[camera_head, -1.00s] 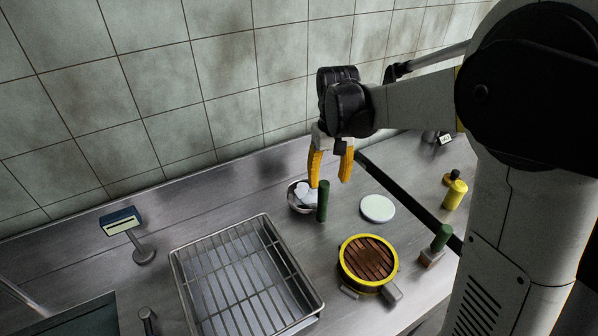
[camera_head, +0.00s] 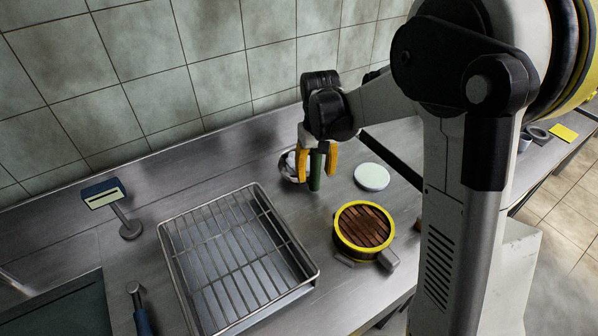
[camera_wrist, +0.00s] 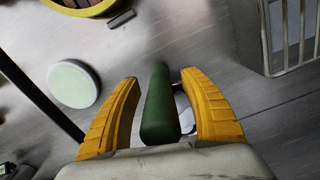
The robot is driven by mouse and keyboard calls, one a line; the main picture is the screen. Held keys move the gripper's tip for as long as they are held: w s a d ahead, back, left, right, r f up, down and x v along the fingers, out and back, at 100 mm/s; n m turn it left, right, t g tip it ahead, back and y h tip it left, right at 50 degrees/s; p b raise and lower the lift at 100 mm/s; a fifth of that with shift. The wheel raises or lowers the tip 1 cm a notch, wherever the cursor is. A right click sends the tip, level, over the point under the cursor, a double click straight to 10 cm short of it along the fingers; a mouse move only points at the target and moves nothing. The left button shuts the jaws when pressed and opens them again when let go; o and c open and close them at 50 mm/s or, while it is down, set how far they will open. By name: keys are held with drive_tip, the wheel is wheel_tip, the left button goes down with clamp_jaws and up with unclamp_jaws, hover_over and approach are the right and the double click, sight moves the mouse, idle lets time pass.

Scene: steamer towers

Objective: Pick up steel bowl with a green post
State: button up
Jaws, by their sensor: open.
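The steel bowl (camera_head: 287,167) stands on the steel counter near the back wall, mostly hidden behind my gripper, with pale contents showing. Its green post (camera_head: 316,172) stands upright at the bowl's near side. My gripper (camera_head: 317,172) is open, its two yellow fingers on either side of the post. In the wrist view the green post (camera_wrist: 158,105) lies between the open fingers (camera_wrist: 160,95), with a gap on each side. A small bit of the shiny bowl (camera_wrist: 184,118) shows behind the right finger.
A wire-rack tray (camera_head: 165,232) is at front left of the bowl. A yellow-rimmed steamer (camera_head: 340,238) with brown slats stands in front right. A pale round disc (camera_head: 372,177) lies to the right. A small blue display on a stand (camera_head: 102,194) is at left. The tiled wall is behind.

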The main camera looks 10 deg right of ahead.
clamp_jaws()
drive_tip(key=shift+r, duration=0.1)
